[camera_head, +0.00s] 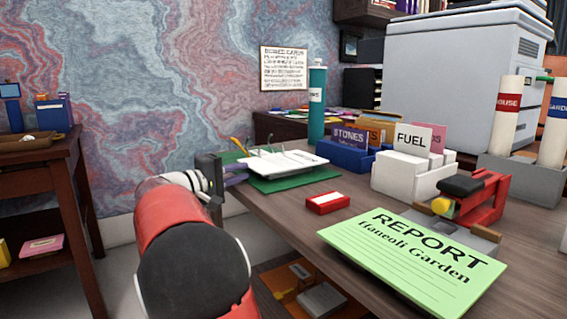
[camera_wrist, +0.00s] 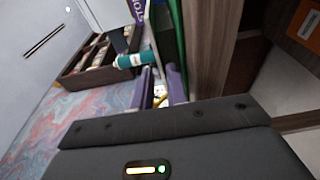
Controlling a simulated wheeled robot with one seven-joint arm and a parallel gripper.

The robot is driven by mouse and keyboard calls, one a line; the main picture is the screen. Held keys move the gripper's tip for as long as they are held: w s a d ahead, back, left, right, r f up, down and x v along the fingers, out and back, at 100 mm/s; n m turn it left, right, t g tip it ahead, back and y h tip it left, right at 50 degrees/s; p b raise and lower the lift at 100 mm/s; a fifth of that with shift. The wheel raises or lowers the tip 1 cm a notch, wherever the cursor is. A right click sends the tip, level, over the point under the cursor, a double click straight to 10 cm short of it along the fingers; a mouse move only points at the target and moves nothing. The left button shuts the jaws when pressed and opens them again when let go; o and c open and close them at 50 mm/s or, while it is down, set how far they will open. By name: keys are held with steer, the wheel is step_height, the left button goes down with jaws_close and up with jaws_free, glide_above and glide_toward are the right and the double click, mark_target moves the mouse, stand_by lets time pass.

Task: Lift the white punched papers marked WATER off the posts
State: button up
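The white punched papers (camera_head: 290,160) lie on a green base (camera_head: 290,182) at the desk's far left edge. Their marking is too small to read. The green base (camera_wrist: 180,40) shows beyond the fingers.
A teal bottle (camera_head: 317,105) stands behind the papers. A red box (camera_head: 328,203), a white FUEL card box (camera_head: 405,178) and a green REPORT sheet (camera_head: 410,260) are to the right. A blue STONES box (camera_head: 345,155) stands behind. Free floor lies left of the desk.

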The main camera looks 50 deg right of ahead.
mark_target(251, 168)
steer(key=shift+d, duration=1.5)
steer(key=shift+c, duration=0.3)
jaws_close()
